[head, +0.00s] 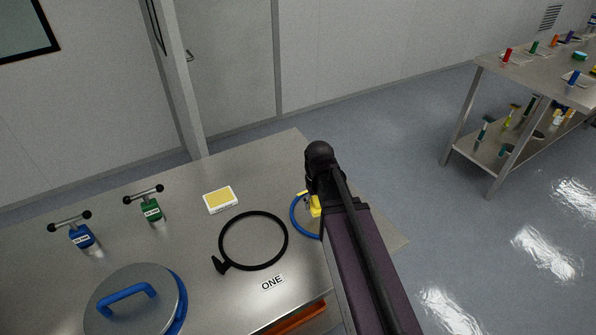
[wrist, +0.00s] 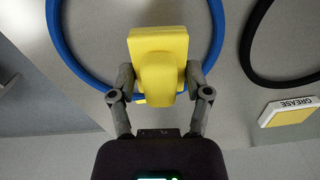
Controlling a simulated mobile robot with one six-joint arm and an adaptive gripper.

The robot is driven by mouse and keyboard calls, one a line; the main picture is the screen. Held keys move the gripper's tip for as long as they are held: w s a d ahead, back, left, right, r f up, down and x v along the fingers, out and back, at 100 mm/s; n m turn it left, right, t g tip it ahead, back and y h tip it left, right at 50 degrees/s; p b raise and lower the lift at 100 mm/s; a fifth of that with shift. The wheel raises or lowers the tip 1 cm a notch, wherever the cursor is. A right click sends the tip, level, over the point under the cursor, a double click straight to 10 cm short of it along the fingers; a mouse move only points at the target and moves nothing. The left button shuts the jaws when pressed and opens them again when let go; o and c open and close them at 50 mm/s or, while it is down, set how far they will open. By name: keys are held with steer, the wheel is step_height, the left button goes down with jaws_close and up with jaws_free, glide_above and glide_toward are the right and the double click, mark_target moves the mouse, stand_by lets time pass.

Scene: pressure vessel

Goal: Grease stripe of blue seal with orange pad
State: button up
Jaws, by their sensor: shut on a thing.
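The blue seal (wrist: 214,22) is a ring lying on the steel table. In the head view, the left side of the blue seal (head: 293,217) shows beside my arm, which hides the rest. A small yellow patch (wrist: 140,101) shows on the seal close to my fingers, partly hidden. My gripper (wrist: 160,75) is shut on a yellow pad (wrist: 158,45) with a square plate and a rounded grip. The pad is over the seal's inner area in the wrist view; I cannot tell if it touches anything. The held pad looks yellow, not orange.
A black ring (head: 222,243) and a grease box (head: 220,200) with a yellow top lie left of the seal. Blue and green clamps (head: 150,208) and a round lid (head: 120,310) stand farther left. A second table (head: 500,75) is far right.

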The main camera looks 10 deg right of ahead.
steer(key=shift+d, duration=0.4)
steer(key=w+a+r+n+p, duration=0.1)
steer(key=w+a+r+p, duration=0.3)
steer(key=w, duration=0.6)
steer(key=shift+a+r+n, duration=0.15)
steer(key=shift+a+n, duration=0.25)
steer(key=shift+a, duration=0.2)
